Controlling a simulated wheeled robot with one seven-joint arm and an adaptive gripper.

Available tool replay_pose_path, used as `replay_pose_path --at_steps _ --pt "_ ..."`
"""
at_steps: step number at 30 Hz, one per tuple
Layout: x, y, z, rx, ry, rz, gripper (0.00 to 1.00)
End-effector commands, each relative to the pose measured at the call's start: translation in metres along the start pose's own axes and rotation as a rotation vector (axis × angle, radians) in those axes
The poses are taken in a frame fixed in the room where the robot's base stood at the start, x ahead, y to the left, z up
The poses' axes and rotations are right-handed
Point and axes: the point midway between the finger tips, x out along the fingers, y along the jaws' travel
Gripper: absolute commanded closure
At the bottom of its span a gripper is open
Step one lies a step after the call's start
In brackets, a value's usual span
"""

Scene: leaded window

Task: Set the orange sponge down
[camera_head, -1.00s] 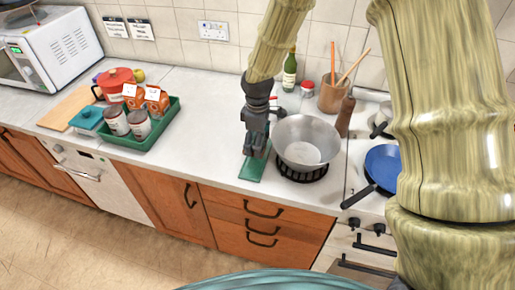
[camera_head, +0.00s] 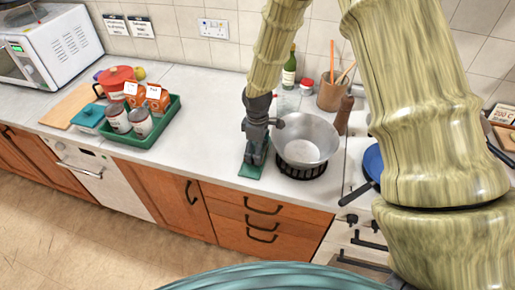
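My gripper (camera_head: 254,155) is dark and points down at the counter, left of the metal bowl. Its fingertips are low over a flat green piece (camera_head: 250,173) near the counter's front edge. I cannot tell whether they touch it. I see no orange sponge; it may be hidden by the dark fingers. The view is too small to show whether the fingers are open or shut.
A metal bowl (camera_head: 306,139) on a black stand is close to the gripper's right. A green tray (camera_head: 160,142) with cans and orange cartons is to the left. Bare counter (camera_head: 207,125) lies between. A blue pan (camera_head: 372,163) is partly behind my arm.

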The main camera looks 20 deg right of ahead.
Motion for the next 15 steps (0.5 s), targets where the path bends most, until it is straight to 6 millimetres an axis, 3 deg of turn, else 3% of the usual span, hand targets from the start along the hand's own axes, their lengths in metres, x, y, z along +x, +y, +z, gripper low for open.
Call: replay_pose_path --at_steps 2,3,6,15 --pt "0.0025 -0.0001 0.0001 0.0 0.0 0.0 0.42" --pt "0.0026 0.0 0.0 0.0 0.0 0.0 0.15" --pt "0.0021 0.0 0.0 0.0 0.0 0.0 0.0" --pt "0.0021 0.0 0.0001 0.0 0.0 0.0 0.0"
